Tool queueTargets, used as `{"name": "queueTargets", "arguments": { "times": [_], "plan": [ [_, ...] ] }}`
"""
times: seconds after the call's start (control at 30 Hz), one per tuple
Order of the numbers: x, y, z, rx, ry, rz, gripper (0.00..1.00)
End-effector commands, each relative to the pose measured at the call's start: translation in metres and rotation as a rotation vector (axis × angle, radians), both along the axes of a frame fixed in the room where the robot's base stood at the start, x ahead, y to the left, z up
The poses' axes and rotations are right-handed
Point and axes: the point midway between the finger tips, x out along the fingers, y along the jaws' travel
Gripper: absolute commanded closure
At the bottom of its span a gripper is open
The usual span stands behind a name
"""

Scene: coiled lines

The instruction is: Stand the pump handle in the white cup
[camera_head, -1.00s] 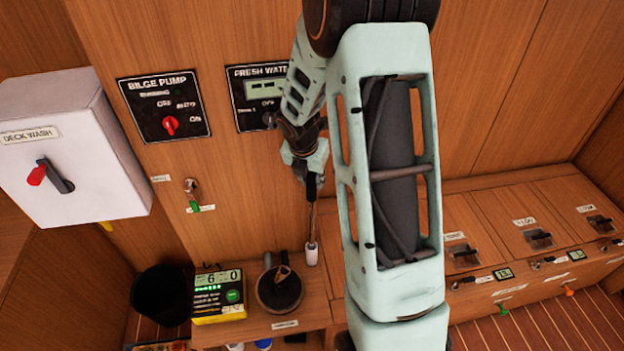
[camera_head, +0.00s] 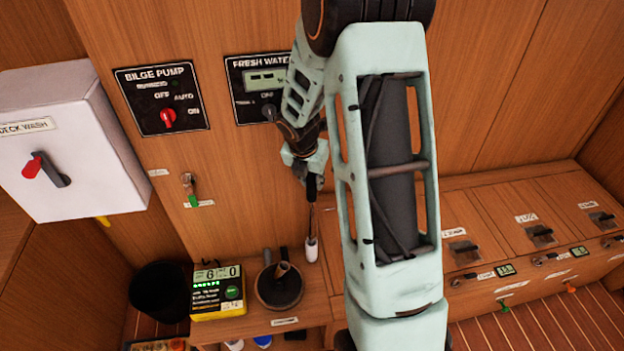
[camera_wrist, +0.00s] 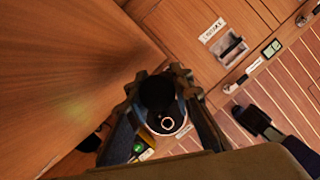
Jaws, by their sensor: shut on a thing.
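My gripper (camera_head: 312,182) is shut on the dark grip of the pump handle (camera_head: 312,212), which hangs nearly upright below it. The handle's thin rod runs down to the narrow white cup (camera_head: 311,252) at the back of the counter. The rod's lower end meets the cup's mouth in the head view; I cannot tell how deep it sits. In the wrist view the black grip (camera_wrist: 157,92) is between my fingers and hides what lies straight beneath, and I cannot make out the cup there.
A dark round fitting (camera_head: 280,290) with a short pipe stands just left of the cup. Left of it are a yellow-black device (camera_head: 219,292) and a black bucket (camera_head: 160,292). A wooden wall with switch panels (camera_head: 162,100) rises close behind.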

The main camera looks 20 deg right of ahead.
Motion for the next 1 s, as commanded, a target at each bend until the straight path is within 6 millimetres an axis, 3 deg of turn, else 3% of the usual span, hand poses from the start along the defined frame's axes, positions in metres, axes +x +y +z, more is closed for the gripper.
{"name": "queueTargets", "arguments": {
  "times": [1.0],
  "plan": [
    [0.0, 0.0, -0.027, 0.0, 0.0, 0.0, 1.0]
  ]
}}
